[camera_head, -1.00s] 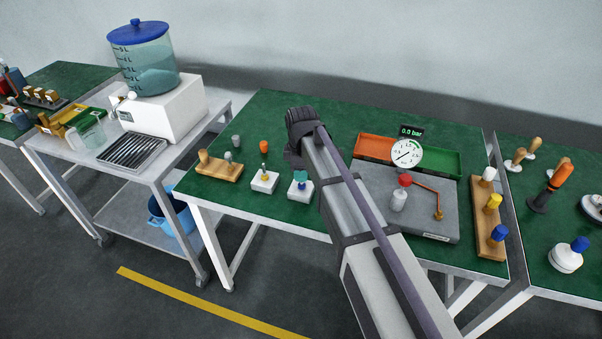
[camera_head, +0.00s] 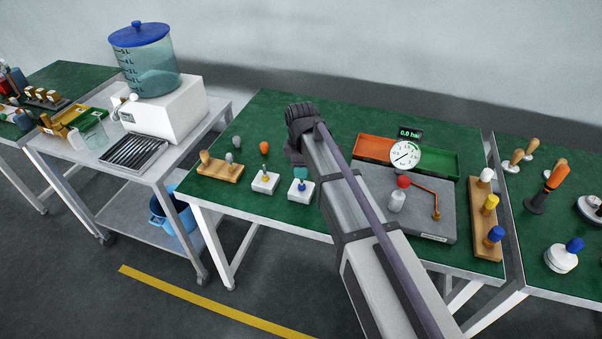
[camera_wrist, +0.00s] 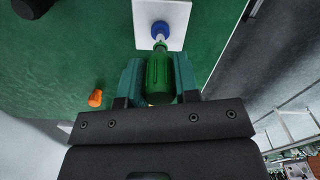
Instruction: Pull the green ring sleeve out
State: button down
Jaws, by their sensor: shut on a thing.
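My gripper (camera_wrist: 158,66) is shut on the green ring sleeve (camera_wrist: 158,82), which sits between two teal fingers in the wrist view. Past the sleeve is a white block (camera_wrist: 175,12) with a blue collar (camera_wrist: 160,28). In the head view the white block (camera_head: 300,195) stands on the green table with the blue collar (camera_head: 302,185) on top. A small teal-green piece shows just above it; sleeve and fingers cannot be told apart there.
A second white block (camera_head: 265,186) and an orange piece (camera_head: 264,147) stand to the left, near a wooden holder (camera_head: 220,171). To the right are a grey plate (camera_head: 425,222) with a gauge (camera_head: 405,155) and a wooden rack (camera_head: 484,240). My arm hides the table's middle.

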dwell(0.3)
jog(key=shift+r+p, duration=1.5)
jog(key=shift+r, duration=0.05)
notch_tip(320, 180, up, 3)
jog(key=p, duration=0.3)
jog(key=shift+r, duration=0.1)
